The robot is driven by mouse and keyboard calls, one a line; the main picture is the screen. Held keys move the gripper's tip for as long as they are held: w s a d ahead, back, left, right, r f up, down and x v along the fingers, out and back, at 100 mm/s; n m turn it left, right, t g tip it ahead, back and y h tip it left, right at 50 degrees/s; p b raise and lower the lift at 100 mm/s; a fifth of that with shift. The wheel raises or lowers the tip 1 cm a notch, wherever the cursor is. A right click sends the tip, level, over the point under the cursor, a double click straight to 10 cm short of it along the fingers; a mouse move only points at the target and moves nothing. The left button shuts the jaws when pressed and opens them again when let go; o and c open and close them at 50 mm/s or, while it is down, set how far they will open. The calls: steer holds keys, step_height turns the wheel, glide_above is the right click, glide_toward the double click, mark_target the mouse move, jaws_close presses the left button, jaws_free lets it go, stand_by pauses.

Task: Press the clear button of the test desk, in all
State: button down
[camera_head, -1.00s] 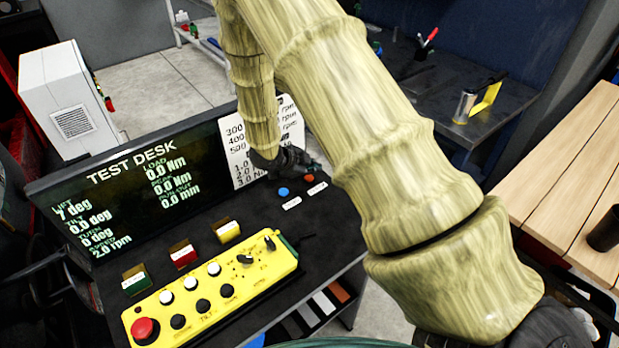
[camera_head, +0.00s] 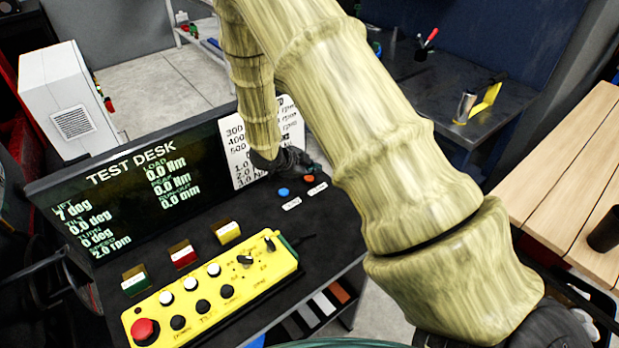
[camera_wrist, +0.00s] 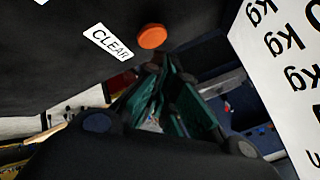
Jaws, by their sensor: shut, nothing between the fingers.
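The clear button is an orange round cap (camera_head: 308,178) on the dark top of the test desk (camera_head: 330,215), right of a blue button (camera_head: 283,192). In the wrist view the orange button (camera_wrist: 152,36) sits beside a white label reading CLEAR (camera_wrist: 108,42). My gripper (camera_head: 311,166) is just behind the orange button in the head view, close to the desk's display board. In the wrist view its green fingers (camera_wrist: 157,66) are shut and empty, their tips near the button's edge. I cannot tell whether they touch it.
The display (camera_head: 130,190) reads TEST DESK with several values. A yellow control box (camera_head: 215,290) with a red stop button (camera_head: 145,331) lies at the front. A white printed sheet (camera_head: 240,150) stands behind my gripper. A wooden table (camera_head: 560,170) is at the right.

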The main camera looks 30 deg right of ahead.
mark_target(312, 179)
steer(key=shift+f, duration=0.2)
steer(key=shift+f, duration=0.25)
steer(key=shift+f+b, duration=0.4)
steer(key=shift+b, duration=0.05)
stand_by(0.8)
steer(key=shift+r, duration=0.15)
steer(key=shift+r+p, duration=0.65)
steer(key=shift+r, duration=0.05)
steer(key=shift+r+p, duration=1.85)
steer(key=shift+r, duration=0.65)
